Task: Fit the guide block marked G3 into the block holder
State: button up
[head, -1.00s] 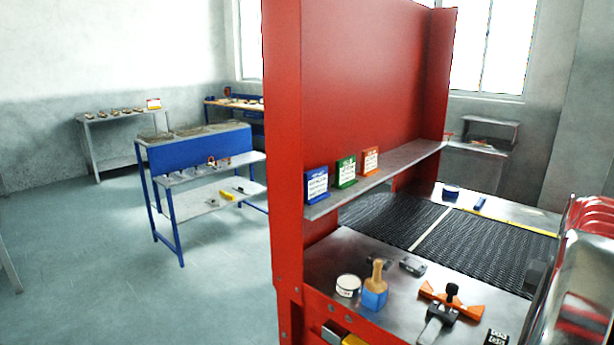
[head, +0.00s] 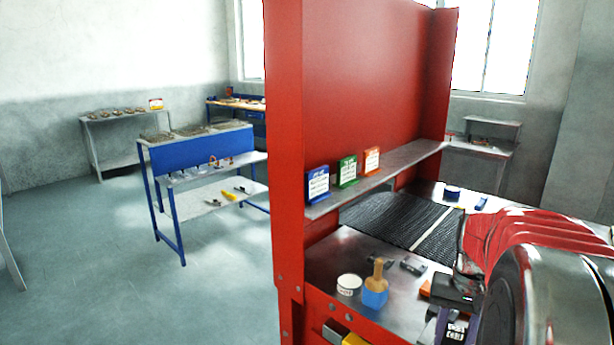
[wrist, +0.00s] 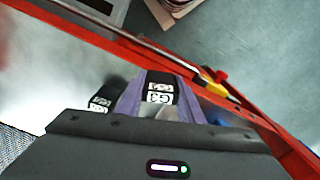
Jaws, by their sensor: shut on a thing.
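A black block with white labels (wrist: 160,92) sits between the purple fingers of my gripper (wrist: 161,98) in the wrist view. The gripper is shut on it; its mark is too small to read surely. In the head view my gripper (head: 455,316) is low over the front of the metal bench, and the block's white label (head: 455,332) shows there. A second black block with white labels (wrist: 101,99) lies just left of the fingers in the wrist view. I cannot make out the block holder; my arm covers much of the bench.
An orange piece (head: 425,289) shows beside the gripper. The black mesh belt (head: 405,222) lies behind. A red panel (head: 287,150) bounds the left.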

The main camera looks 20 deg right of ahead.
jog(key=w+a+f+n, duration=0.3)
jog(key=w+a, duration=0.5)
jog(key=a, duration=0.2)
jog(key=w+a+f+n, duration=0.3)
jog(key=w+a+f, duration=0.1)
jog(key=w+a, duration=0.4)
jog(key=w+a+f+n, duration=0.2)
jog(key=w+a+f, duration=0.2)
jog(key=w+a, duration=0.4)
jog(key=a, duration=0.4)
jog(key=shift+w+a+n, duration=0.15)
jog(key=shift+w+n, duration=0.15)
jog(key=shift+n, duration=0.1)
jog(key=shift+s+f, duration=0.1)
